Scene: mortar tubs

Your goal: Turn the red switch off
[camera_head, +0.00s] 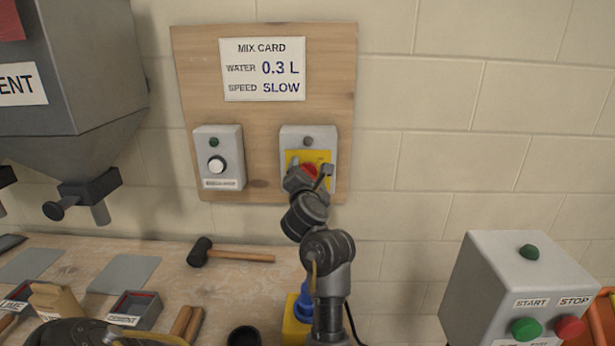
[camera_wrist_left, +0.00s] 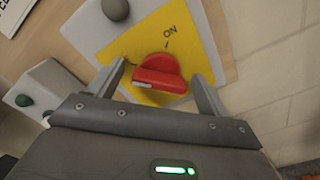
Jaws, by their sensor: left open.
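The red switch (camera_head: 309,170) is a rotary knob on a yellow plate (camera_head: 293,156), fixed to a grey box on the wooden board. In the left wrist view the red switch (camera_wrist_left: 160,72) shows close up, with a raised grip bar and the word ON printed on the yellow plate (camera_wrist_left: 135,45) near it. The bar lies roughly across the picture, with a pale mark at its left end. My left gripper (camera_head: 311,176) is open at the switch. In the wrist view its fingers (camera_wrist_left: 161,88) stand on either side of the knob, with gaps.
A dark grey lamp (camera_head: 307,141) sits above the switch. A second box with a white knob (camera_head: 216,165) is to its left. Below are a workbench with a mallet (camera_head: 230,253) and tubs. A START/STOP box (camera_head: 500,285) stands at right. The wall right of the board is clear.

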